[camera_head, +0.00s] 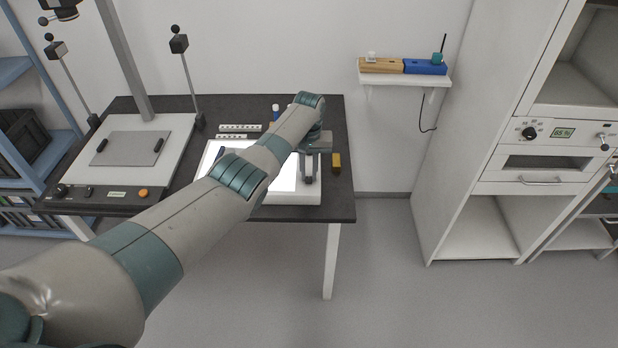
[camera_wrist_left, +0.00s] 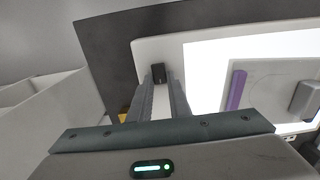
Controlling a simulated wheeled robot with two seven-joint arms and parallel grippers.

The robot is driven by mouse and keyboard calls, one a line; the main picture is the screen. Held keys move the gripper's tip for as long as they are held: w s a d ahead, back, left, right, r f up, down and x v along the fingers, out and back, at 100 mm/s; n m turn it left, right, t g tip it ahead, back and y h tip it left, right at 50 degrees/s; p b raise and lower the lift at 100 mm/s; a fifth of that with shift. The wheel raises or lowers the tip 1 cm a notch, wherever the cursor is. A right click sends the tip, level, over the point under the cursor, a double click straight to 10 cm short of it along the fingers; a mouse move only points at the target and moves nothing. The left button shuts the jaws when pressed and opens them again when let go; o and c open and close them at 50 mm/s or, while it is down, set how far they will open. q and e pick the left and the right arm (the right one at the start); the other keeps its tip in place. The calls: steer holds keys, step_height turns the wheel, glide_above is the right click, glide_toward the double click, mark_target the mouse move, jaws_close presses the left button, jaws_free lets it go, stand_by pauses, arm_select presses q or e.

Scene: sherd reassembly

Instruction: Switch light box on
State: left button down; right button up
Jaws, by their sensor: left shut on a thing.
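The light box (camera_head: 283,199) is a flat white box on the dark table, and its panel glows bright white. In the left wrist view its white rim (camera_wrist_left: 152,45) and lit panel (camera_wrist_left: 205,62) show. A small black switch (camera_wrist_left: 158,72) sits on the rim, at the tips of my left gripper (camera_wrist_left: 160,82). The gripper's two fingers are a little apart and closed on the switch. In the head view my left gripper (camera_head: 309,180) points down at the right end of the box, and my forearm hides part of the panel. My right gripper is not in view.
A yellow block (camera_head: 337,163) stands just right of the light box. A copy stand base (camera_head: 125,150) is at the left of the table, and scale bars (camera_head: 240,128) lie behind the box. A wall shelf (camera_head: 405,79) and white cabinet (camera_head: 480,130) stand to the right.

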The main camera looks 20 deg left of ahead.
mark_target(309, 177)
arm_select(q)
steer(key=c, duration=1.6)
jaws_free()
steer(key=shift+c, duration=0.2)
step_height(309, 177, up, 17)
steer(key=b, duration=0.2)
steer(key=shift+r, duration=0.2)
